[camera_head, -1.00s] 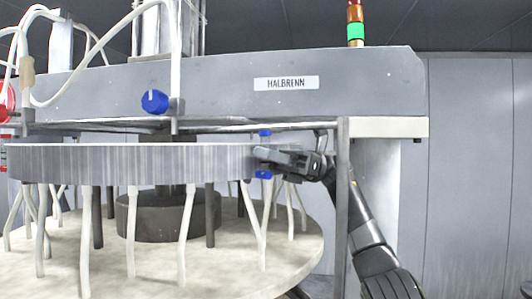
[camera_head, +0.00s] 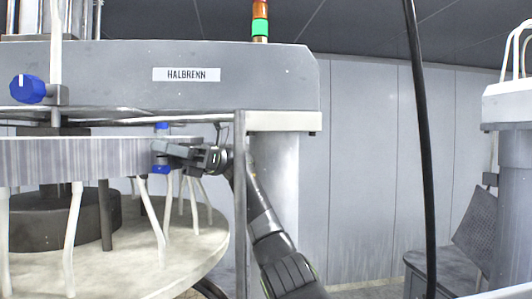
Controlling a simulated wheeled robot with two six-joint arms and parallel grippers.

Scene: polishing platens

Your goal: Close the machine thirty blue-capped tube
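The machine is a grey housing labelled HALBRENN (camera_head: 187,74) above a round ribbed grey disc (camera_head: 70,160). White tubes (camera_head: 72,235) run from under the disc toward the pale round platen (camera_head: 150,262). A large blue cap (camera_head: 27,89) sits on a fitting at the upper left. A small blue piece (camera_head: 162,127) shows above my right gripper (camera_head: 163,152), and another blue piece (camera_head: 160,170) shows just below it. The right gripper is at the disc's right edge, its fingers pointing left. Its finger gap and any grip are unclear. My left gripper is out of view.
A grey upright post (camera_head: 240,200) stands beside my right arm. A black cable (camera_head: 421,140) hangs at the right. Another machine (camera_head: 508,112) stands at the right edge, with a dark angled panel (camera_head: 474,230) beside it. The signal lamp (camera_head: 260,28) shows green.

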